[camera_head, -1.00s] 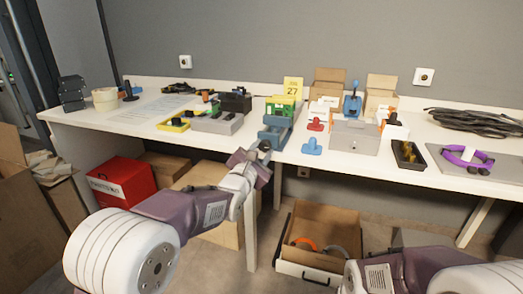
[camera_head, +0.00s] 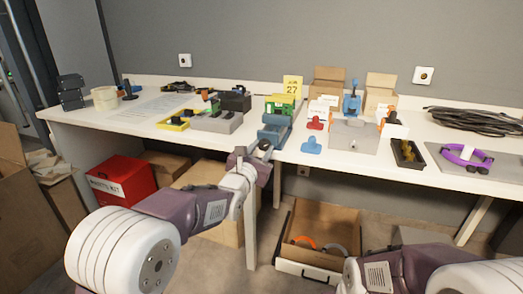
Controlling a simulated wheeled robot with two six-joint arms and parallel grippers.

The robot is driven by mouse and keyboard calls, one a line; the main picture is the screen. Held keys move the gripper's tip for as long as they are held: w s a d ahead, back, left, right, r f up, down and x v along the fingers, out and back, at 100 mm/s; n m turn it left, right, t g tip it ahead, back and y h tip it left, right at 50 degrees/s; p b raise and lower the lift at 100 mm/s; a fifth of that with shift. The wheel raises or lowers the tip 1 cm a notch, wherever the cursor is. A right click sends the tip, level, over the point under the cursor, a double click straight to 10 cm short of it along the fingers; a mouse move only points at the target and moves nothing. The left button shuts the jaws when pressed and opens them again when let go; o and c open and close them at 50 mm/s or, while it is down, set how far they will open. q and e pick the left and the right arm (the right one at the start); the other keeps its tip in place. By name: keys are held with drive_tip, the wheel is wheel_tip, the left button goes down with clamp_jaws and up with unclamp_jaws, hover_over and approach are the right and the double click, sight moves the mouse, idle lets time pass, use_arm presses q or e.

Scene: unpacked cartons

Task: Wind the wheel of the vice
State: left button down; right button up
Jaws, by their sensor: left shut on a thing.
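The blue-grey vice (camera_head: 273,133) stands at the front edge of the white table, left of its middle, with a green block (camera_head: 279,107) at its top. My left gripper (camera_head: 262,148) is at the vice's front, below the table edge, and is shut on the wheel there. The wheel itself is mostly hidden by the gripper and too small to make out. My right arm shows at the bottom right, but its gripper is out of view.
A blue knobbed piece (camera_head: 311,147) and a red one (camera_head: 316,124) lie right of the vice. An open drawer (camera_head: 315,255) lies below the table.

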use_arm(q)
drive_tip(key=shift+f, duration=0.15)
drive_tip(key=c, duration=1)
unclamp_jaws()
drive_tip(key=shift+s+a+r, duration=0.1)
drive_tip(key=shift+s+r, duration=0.1)
drive_tip(key=shift+s, duration=0.15)
drive_tip(key=p+v, duration=0.2)
drive_tip(key=v, duration=0.6)
drive_tip(key=shift+s+p, duration=0.2)
drive_tip(key=shift+p, duration=0.1)
